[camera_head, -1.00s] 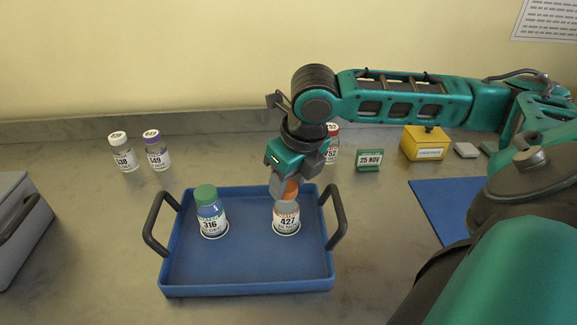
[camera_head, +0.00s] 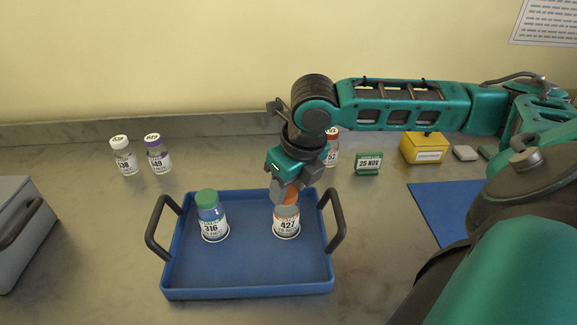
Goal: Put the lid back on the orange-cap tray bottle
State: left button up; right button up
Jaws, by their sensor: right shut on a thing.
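The orange-cap bottle (camera_head: 286,226), labelled 427, stands upright in the right half of the blue tray (camera_head: 245,293). A green-capped bottle (camera_head: 211,217), labelled 316, stands upright in the tray's left half. My left gripper is not in view.
White-capped (camera_head: 124,157) and purple-capped (camera_head: 157,155) bottles stand behind the tray. A red-capped bottle (camera_head: 332,152) is partly hidden behind my gripper. A green date sign (camera_head: 368,163), yellow box (camera_head: 424,147) and blue mat (camera_head: 440,205) are right. A grey box (camera_head: 25,240) is left.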

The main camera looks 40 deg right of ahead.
jog(key=shift+p, duration=0.65)
dwell(0.5)
dwell(0.4)
jog(key=o, duration=1.6)
jog(key=shift+c, duration=0.2)
jog(key=shift+r, duration=0.1)
jog(key=shift+r+p, duration=0.3)
jog(key=shift+r, duration=3.1)
jog(key=shift+c, duration=0.4)
grip_shut()
